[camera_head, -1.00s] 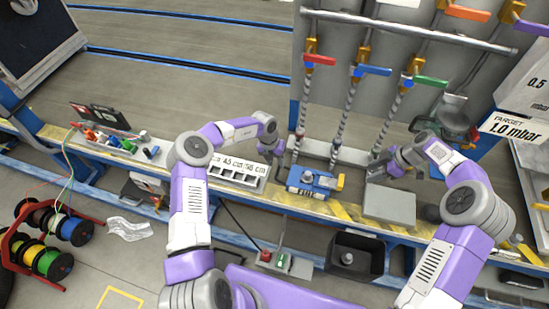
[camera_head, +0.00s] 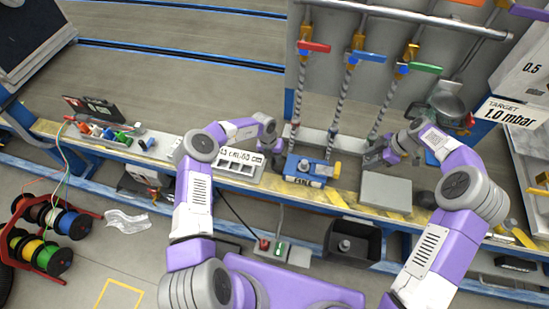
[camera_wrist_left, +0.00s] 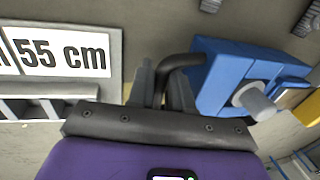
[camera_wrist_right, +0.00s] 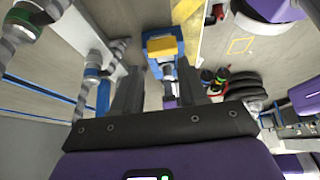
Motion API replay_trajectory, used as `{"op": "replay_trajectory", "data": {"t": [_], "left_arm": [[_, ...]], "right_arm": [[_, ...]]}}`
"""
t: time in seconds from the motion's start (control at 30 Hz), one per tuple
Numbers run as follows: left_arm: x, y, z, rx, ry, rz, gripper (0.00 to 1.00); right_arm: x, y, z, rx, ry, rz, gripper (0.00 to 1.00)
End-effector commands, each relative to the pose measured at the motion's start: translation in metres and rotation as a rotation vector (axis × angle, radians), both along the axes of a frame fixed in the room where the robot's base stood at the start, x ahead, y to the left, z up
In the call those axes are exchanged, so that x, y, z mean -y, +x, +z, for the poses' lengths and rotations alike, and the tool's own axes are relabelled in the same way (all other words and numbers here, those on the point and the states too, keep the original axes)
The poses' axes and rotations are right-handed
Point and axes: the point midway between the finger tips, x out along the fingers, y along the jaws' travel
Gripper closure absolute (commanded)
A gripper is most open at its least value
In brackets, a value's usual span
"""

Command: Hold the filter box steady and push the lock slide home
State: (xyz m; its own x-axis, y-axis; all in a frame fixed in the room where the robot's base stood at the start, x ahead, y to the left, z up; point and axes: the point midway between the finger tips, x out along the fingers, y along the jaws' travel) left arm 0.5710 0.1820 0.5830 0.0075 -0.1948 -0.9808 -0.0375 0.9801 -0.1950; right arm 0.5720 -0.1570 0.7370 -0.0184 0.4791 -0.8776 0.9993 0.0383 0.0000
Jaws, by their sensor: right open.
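The filter box (camera_head: 303,171) is a blue box on the bench, with a yellow part (camera_head: 336,170), perhaps the lock slide, at its right. It also shows in the left wrist view (camera_wrist_left: 232,72), with a pale round stub (camera_wrist_left: 252,100) and a dark bent handle (camera_wrist_left: 181,61). My left gripper (camera_wrist_left: 165,85) is at the box's left, its fingers close around the handle. My right gripper (camera_head: 374,157) is open and empty, right of the box and apart from it. The right wrist view shows the box (camera_wrist_right: 166,59) with yellow on it beyond the open fingers (camera_wrist_right: 158,90).
A grey block (camera_head: 386,190) sits right of the box. Hoses with coloured valves rise behind it. A tray labelled in cm (camera_head: 237,171) stands at the left. A black bin (camera_head: 353,243) is below the bench's front edge.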

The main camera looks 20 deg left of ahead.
Motion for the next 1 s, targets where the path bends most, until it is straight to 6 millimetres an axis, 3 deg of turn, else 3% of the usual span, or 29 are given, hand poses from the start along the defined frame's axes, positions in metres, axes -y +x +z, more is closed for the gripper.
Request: {"op": "replay_trajectory", "data": {"t": [0.17,0.43,0.7,1.0], "left_arm": [[0.000,0.000,0.000,0.000,0.000,0.000,1.00],[0.000,0.000,0.000,0.000,0.000,0.000,1.00],[0.000,0.000,0.000,0.000,0.000,0.000,1.00],[0.000,0.000,0.000,0.000,0.000,0.000,1.00]], "right_arm": [[0.000,0.000,0.000,0.000,0.000,0.000,0.60],[-0.023,-0.005,-0.015,0.026,-0.145,0.156,1.00],[-0.051,-0.005,-0.032,0.115,-0.412,0.437,1.00],[-0.057,-0.003,-0.045,0.148,-0.487,0.516,1.00]]}}
